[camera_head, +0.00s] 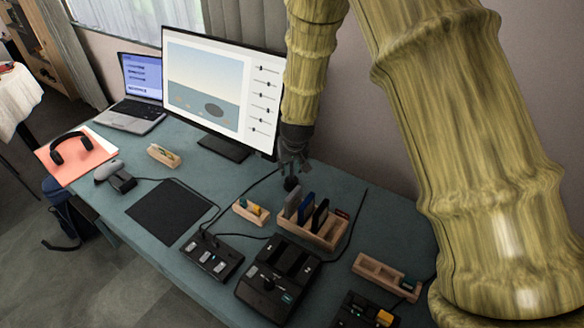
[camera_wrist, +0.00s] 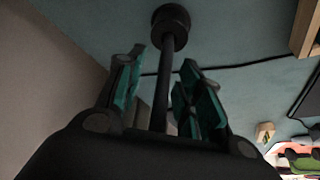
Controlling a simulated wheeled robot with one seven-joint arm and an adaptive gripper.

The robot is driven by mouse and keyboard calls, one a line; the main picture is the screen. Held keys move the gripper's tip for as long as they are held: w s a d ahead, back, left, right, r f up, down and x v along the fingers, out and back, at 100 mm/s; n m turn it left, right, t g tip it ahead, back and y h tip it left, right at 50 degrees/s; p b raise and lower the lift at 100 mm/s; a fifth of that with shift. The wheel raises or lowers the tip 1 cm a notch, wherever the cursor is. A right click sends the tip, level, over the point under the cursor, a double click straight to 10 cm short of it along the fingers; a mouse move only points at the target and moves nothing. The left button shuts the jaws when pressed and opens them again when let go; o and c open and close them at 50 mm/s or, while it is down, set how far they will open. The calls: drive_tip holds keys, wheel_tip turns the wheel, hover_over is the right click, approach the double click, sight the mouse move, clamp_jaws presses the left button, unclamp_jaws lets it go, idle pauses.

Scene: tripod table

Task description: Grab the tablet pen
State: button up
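The tablet pen (camera_wrist: 167,95) shows in the wrist view as a thin black rod running from a round black base (camera_wrist: 170,25) on the desk towards the palm. In the head view the dark round base (camera_head: 291,184) is just below my gripper (camera_head: 292,163). My gripper also shows in the wrist view (camera_wrist: 162,72), with a teal-padded finger on each side of the rod. The fingers are open, with a visible gap to the rod on both sides. The rod's near end is hidden behind the dark palm.
The teal desk (camera_head: 330,285) is crowded. A wooden rack (camera_head: 325,233) with upright cards stands in front of my gripper, a small wooden holder (camera_head: 250,213) to the left. The monitor (camera_head: 222,90) is close behind on the left. A black mat (camera_head: 168,212) lies further left.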

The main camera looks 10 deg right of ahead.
clamp_jaws()
idle(0.4)
